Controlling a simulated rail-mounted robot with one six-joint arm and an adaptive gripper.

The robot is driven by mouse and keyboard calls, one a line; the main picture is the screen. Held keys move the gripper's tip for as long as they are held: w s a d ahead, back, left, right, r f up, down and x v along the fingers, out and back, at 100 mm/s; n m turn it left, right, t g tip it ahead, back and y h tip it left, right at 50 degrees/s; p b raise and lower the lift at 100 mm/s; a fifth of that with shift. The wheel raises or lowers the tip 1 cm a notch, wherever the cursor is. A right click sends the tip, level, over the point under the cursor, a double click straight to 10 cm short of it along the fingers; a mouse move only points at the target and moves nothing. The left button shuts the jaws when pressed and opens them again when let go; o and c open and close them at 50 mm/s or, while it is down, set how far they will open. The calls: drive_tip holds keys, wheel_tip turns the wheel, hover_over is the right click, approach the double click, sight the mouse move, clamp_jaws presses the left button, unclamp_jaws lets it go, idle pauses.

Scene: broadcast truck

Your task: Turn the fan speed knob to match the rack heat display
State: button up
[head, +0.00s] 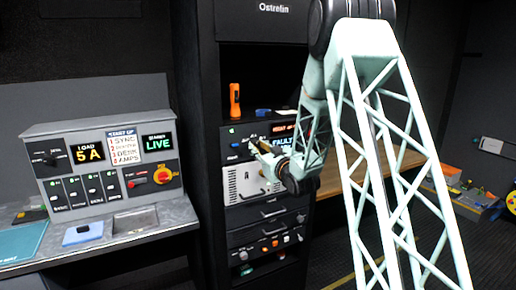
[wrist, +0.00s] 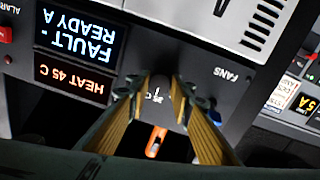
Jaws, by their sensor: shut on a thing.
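The heat display (wrist: 72,85) reads "HEAT 45 C" in orange in the wrist view, which sees the panel upside down. Beside it a blue-white screen (wrist: 75,35) reads "FAULT - READY A". My gripper (wrist: 156,88) is at the rack panel, its two fingers shut on the fan speed knob (wrist: 157,97), which is mostly hidden between them. A small white mark and part of a "C" scale label show there; the exact setting cannot be read. The word "FANS" is printed nearby. In the head view my gripper (head: 262,150) is against the rack front, and my arm covers part of the panel.
An orange torch (head: 235,100) stands on the rack shelf above the panel, near a small blue item (head: 263,112). A control console (head: 105,165) with "LOAD 5 A" and "LIVE" displays stands at left. A wooden bench (head: 370,170) runs behind my arm.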

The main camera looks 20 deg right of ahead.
drive_tip(key=shift+m+b, duration=0.35)
drive_tip(key=shift+m, duration=0.05)
drive_tip(key=shift+f+m+b, duration=0.1)
drive_tip(key=shift+m+b, duration=0.7)
drive_tip(key=shift+m, duration=0.2)
drive_tip(key=m+b, duration=0.1)
drive_tip(key=m, duration=0.1)
drive_tip(key=shift+m, duration=0.4)
drive_tip(key=m+b, duration=0.1)
drive_tip(key=m, duration=0.5)
drive_tip(key=shift+y, duration=0.3)
drive_tip(key=o, duration=0.8)
drive_tip(key=shift+o, duration=0.2)
drive_tip(key=shift+s, duration=0.15)
